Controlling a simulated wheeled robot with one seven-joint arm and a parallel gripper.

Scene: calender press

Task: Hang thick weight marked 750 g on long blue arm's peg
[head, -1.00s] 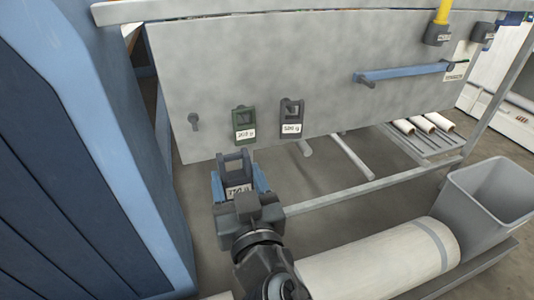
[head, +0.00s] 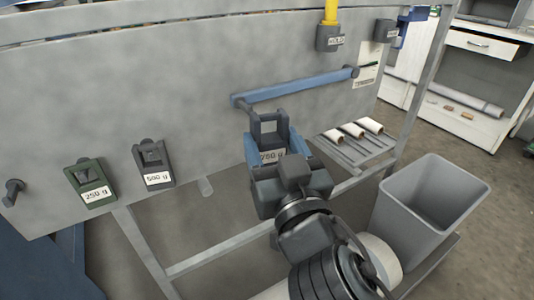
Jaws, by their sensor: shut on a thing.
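The thick dark grey weight marked 750 g (head: 269,126) is in my gripper (head: 272,152), its open loop upward and its label facing me. The gripper's blue fingers are shut on it from both sides. The long blue arm (head: 295,87) runs across the grey panel, its dark pivot at the right end. Its peg (head: 241,104) sticks out at the left end. The weight's loop shows just right of and below that peg, apart from it in the picture; the depth between them is hard to tell.
A green 250 g weight (head: 90,183) and a grey 500 g weight (head: 153,163) hang on the panel (head: 150,90). A bare peg (head: 13,192) is at far left. A grey bin (head: 430,200) and a rack of white rolls (head: 352,132) stand at right.

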